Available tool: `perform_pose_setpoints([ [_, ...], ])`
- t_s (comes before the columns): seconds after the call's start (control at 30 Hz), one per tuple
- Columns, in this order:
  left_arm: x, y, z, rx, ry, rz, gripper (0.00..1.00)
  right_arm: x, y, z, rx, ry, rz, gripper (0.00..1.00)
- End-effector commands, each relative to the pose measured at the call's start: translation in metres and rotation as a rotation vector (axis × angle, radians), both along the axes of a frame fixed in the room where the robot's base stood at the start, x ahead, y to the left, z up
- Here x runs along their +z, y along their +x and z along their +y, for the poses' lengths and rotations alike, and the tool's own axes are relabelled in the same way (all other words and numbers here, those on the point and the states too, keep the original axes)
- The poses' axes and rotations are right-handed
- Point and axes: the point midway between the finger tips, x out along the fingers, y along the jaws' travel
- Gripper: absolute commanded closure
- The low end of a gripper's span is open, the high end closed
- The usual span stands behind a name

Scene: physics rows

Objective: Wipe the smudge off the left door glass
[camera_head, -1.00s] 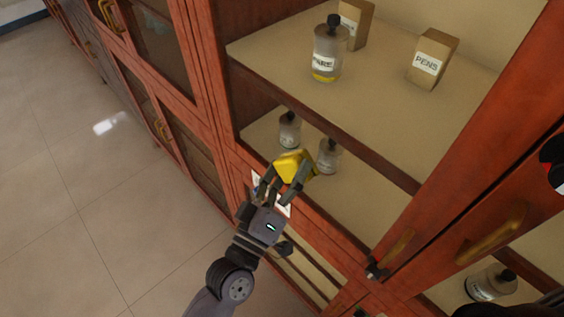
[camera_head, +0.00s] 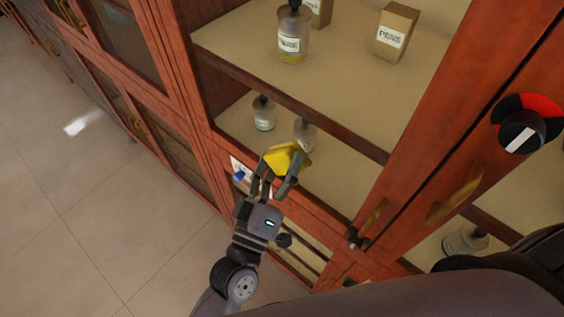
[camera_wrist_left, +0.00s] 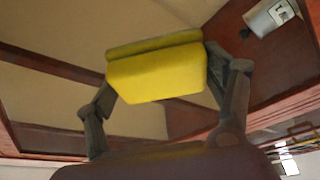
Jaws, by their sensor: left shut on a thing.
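My left gripper (camera_head: 281,170) is shut on a yellow sponge (camera_head: 284,157). The sponge sits between both fingers in the left wrist view (camera_wrist_left: 158,72). The left door glass (camera_head: 330,105) appears as a clear pane in a red-brown wooden frame, with shelves visible through it. The sponge is in front of its lower part; I cannot tell whether it touches the glass. I cannot make out a smudge. My right gripper is not in view; a dark arm part of mine covers the lower right.
Behind the glass stand bottles (camera_head: 293,35) and a box marked PENS (camera_head: 396,32). Brass handles (camera_head: 455,195) stick out near the door's right edge. A round red and black thing (camera_head: 527,123) is at the right. A white and blue card (camera_head: 239,174) is behind my gripper. Tiled floor (camera_head: 60,200) at left is free.

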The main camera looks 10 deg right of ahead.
Motion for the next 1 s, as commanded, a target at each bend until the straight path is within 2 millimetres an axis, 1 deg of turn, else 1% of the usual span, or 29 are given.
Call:
perform_pose_setpoints([
  [0.23, 0.000, 0.019, 0.012, 0.001, 0.000, -0.001, 0.46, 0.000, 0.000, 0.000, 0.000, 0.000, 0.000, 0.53],
  [0.47, 0.000, 0.025, 0.016, 0.001, 0.000, 0.000, 0.46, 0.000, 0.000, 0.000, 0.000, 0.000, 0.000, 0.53],
  [0.8, 0.000, 0.045, 0.033, 0.002, 0.001, -0.001, 0.46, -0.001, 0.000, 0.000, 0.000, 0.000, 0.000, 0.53],
  [1.0, 0.000, 0.049, 0.036, 0.001, -0.001, 0.000, 0.46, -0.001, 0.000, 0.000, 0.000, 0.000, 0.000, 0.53],
])
